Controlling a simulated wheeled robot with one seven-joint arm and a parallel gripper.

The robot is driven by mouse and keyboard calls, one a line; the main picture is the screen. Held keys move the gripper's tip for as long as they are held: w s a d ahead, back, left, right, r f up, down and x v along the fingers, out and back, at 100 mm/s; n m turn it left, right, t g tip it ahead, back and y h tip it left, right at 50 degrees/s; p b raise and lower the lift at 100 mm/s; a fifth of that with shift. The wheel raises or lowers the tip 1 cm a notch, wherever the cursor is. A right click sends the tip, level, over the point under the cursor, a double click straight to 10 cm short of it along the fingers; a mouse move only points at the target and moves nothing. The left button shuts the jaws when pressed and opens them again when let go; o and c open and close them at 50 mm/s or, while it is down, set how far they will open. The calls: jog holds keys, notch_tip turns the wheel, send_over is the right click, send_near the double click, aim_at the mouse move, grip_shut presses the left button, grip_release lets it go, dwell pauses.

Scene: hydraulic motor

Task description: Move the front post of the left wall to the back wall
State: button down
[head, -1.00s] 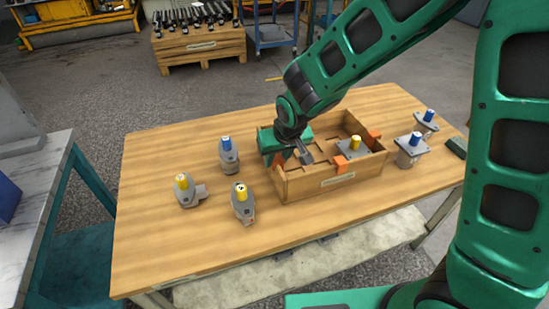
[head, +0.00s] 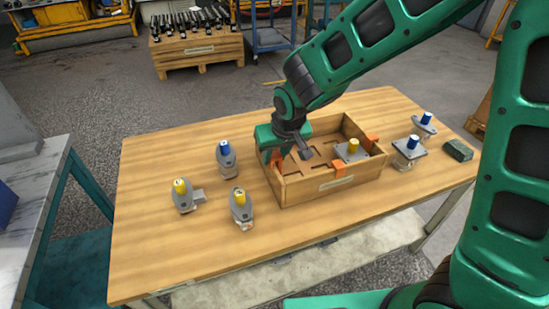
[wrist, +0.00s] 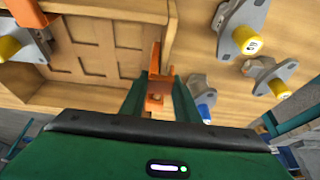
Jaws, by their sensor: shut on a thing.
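The wooden box (head: 305,192) stands on the table with its front wall facing me. My gripper (head: 283,158) is at the box's left wall, pointing down. In the wrist view my gripper (wrist: 160,100) is shut on an orange post (wrist: 157,88) between its two green fingers. Orange also shows beside the fingers in the head view (head: 275,156). The post is at the left wall's line; I cannot tell whether it is clear of the wall. Other orange posts sit on the front wall (head: 338,169) and right wall (head: 372,138). The back wall (head: 325,124) is partly behind my arm.
A yellow-capped part (head: 352,149) sits inside the box at the right. Several capped grey parts stand left of the box, including a blue-capped one (head: 226,156). Two blue-capped parts (head: 409,150) and a dark green block (head: 457,150) lie to the right. The table front is clear.

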jog(key=shift+r, duration=4.95)
